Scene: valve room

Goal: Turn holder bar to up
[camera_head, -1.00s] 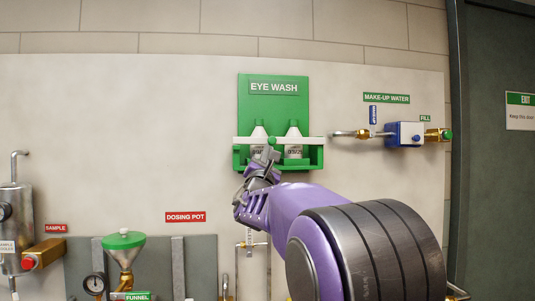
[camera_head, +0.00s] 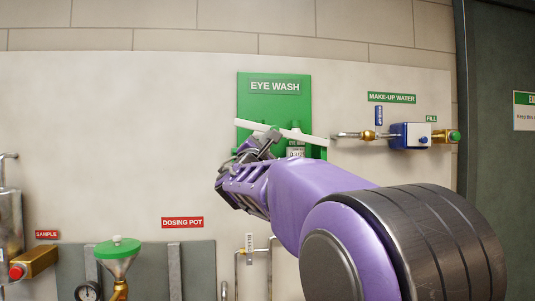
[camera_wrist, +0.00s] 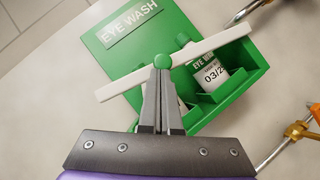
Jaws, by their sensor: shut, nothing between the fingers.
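The holder bar (camera_head: 312,136) is a white bar across the front of the green eye wash station (camera_head: 250,100). It is tilted, left end higher than right in the head view. The wrist view shows the bar (camera_wrist: 125,87) with a green knob (camera_wrist: 162,61) near its middle. My gripper (camera_head: 270,138) is shut and empty. In the wrist view its fingertips (camera_wrist: 162,72) overlap the bar just below the knob; I cannot tell whether they touch. A white bottle (camera_wrist: 210,75) stands in the holder on the right; the other bottle is mostly hidden by my gripper.
Make-up water piping with a blue valve (camera_head: 410,135) is at the right of the station. The green dosing funnel (camera_head: 118,248) and steel pot (camera_head: 10,218) are lower left. Pipes (camera_head: 252,255) run below. The wall left of the station is clear.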

